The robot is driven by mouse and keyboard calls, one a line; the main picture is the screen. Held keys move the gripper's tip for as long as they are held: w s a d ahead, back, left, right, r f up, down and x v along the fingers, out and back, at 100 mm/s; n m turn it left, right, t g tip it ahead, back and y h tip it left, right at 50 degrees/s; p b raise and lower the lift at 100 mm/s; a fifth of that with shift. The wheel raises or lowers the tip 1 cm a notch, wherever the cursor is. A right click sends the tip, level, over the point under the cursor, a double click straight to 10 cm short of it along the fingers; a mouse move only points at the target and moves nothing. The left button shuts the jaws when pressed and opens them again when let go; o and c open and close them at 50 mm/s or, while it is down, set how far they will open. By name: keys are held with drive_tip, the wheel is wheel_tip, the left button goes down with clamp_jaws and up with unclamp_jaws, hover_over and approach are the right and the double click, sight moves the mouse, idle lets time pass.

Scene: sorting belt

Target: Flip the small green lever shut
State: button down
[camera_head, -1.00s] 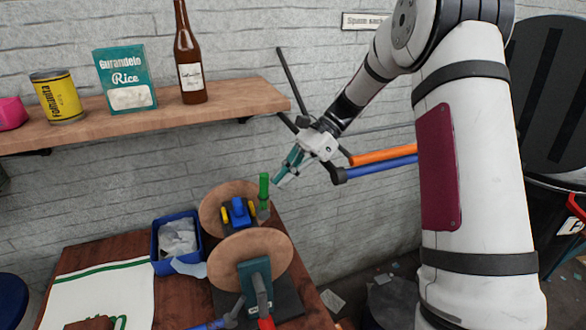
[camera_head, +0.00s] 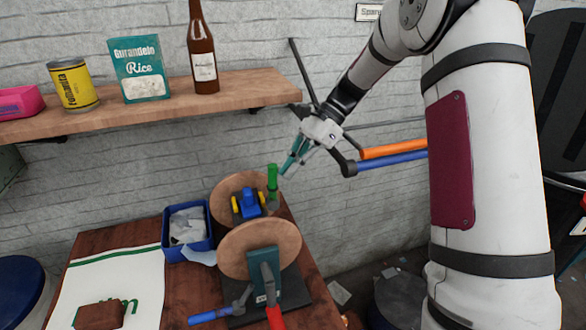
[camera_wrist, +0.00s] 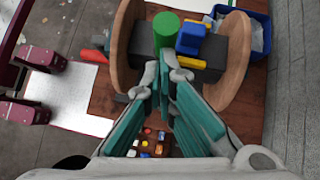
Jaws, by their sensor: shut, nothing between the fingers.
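The small green lever (camera_head: 272,178) stands upright on the device between two round wooden discs, beside a blue part (camera_head: 250,201). In the wrist view the green lever (camera_wrist: 167,27) shows end-on as a round green top, just beyond my fingertips. My gripper (camera_head: 284,173) has teal fingers and is shut and empty. It is just right of the lever's upper end in the head view, close to it. I cannot tell whether it touches. In the wrist view the fingertips (camera_wrist: 166,58) point at the dark block under the lever.
The wooden discs (camera_head: 262,236) flank the lever closely. A blue bin (camera_head: 204,252) with crumpled paper stands left of them. A wooden shelf (camera_head: 232,96) holds a bottle, a rice box and a can. Orange and blue bars (camera_head: 395,150) are on the right. A stone wall lies behind.

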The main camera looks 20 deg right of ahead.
drive_tip(key=a+h, duration=0.2)
drive_tip(key=h, duration=0.1)
drive_tip(key=a+r+h+p, duration=0.1)
drive_tip(key=a+h, duration=0.2)
drive_tip(key=shift+a+r, duration=0.15)
drive_tip(key=shift+a, duration=0.15)
drive_tip(key=a+h, duration=0.2)
drive_tip(key=a+f+h, duration=0.1)
drive_tip(key=a+h, duration=0.1)
drive_tip(key=h, duration=0.1)
drive_tip(key=shift+a+f+m+h, duration=0.2)
drive_tip(key=shift+a+m+h, duration=0.1)
drive_tip(key=shift+m, duration=0.1)
drive_tip(key=shift+a+f+h, duration=0.5)
drive_tip(key=shift+a+h, duration=0.1)
drive_tip(key=shift+h, duration=0.3)
drive_tip(key=shift+a+f+h, duration=0.65)
drive_tip(key=shift+f+h, duration=0.1)
drive_tip(key=shift+h, duration=0.35)
drive_tip(key=shift+a+f+h+b, duration=0.3)
drive_tip(key=shift+f+h, duration=0.1)
drive_tip(key=shift+h, duration=0.2)
drive_tip(key=shift+a+f+h+b, duration=0.25)
drive_tip(key=shift+f+h, duration=0.15)
drive_tip(key=shift+h, duration=0.2)
drive_tip(key=shift+m, duration=0.3)
